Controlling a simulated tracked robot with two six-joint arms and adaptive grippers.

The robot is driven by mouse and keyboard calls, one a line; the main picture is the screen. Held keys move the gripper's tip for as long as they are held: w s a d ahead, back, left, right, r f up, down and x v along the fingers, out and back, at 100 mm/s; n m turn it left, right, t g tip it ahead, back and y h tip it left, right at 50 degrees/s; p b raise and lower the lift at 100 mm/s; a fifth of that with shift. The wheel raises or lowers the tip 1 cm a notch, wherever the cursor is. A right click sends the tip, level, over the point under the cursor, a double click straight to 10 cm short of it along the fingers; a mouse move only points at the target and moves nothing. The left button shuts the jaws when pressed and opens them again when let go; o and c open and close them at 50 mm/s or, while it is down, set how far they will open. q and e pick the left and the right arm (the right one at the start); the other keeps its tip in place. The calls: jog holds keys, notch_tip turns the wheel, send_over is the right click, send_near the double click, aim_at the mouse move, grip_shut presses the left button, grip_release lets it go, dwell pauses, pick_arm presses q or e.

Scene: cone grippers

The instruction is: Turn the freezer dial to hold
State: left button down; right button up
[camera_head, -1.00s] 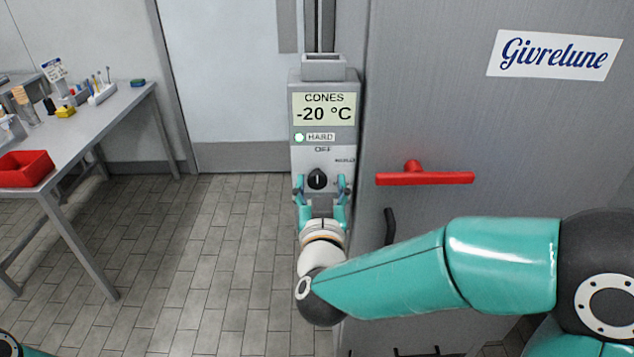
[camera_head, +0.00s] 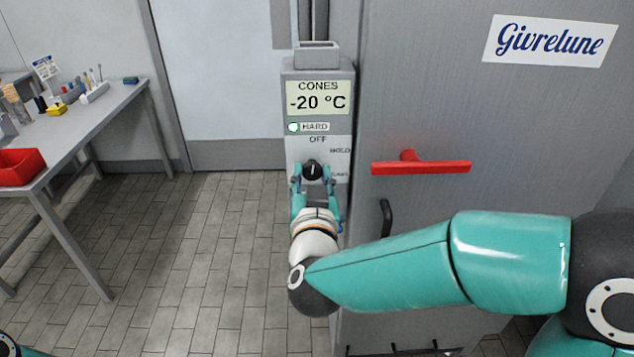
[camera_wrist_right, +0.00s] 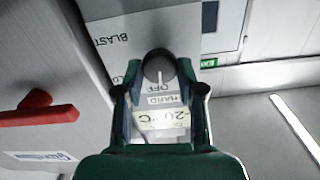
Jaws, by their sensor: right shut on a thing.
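The black freezer dial (camera_head: 313,170) is on the grey control box (camera_head: 318,128) beside the freezer door. Its white mark points up toward the OFF label, with HOLD (camera_head: 340,151) to the upper right. My right gripper (camera_head: 312,173) comes from below and is shut on the dial, one teal finger on each side. In the right wrist view the dial (camera_wrist_right: 158,66) sits between the fingertips, its mark toward OFF. The display reads CONES -20 °C, and a light shows beside HARD. My left gripper is not in view.
A red door handle (camera_head: 421,167) juts out right of the box, with a black handle (camera_head: 386,217) below it. A grey table (camera_head: 95,115) with a red bin (camera_head: 20,167) stands at the left. The tiled floor between is clear.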

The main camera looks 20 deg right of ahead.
jog(key=m+b, duration=0.6)
jog(key=b, duration=0.1)
jog(key=shift+d+f, duration=0.1)
jog(key=shift+f, duration=0.2)
jog(key=shift+m+b, duration=1.05)
jog(key=shift+m, duration=0.15)
jog(key=shift+r+m+b, duration=0.1)
jog(key=shift+m+b, duration=0.7)
jog(key=shift+m, duration=0.2)
jog(key=shift+d, duration=0.1)
jog(key=o, duration=1.1)
jog(key=shift+s, duration=0.1)
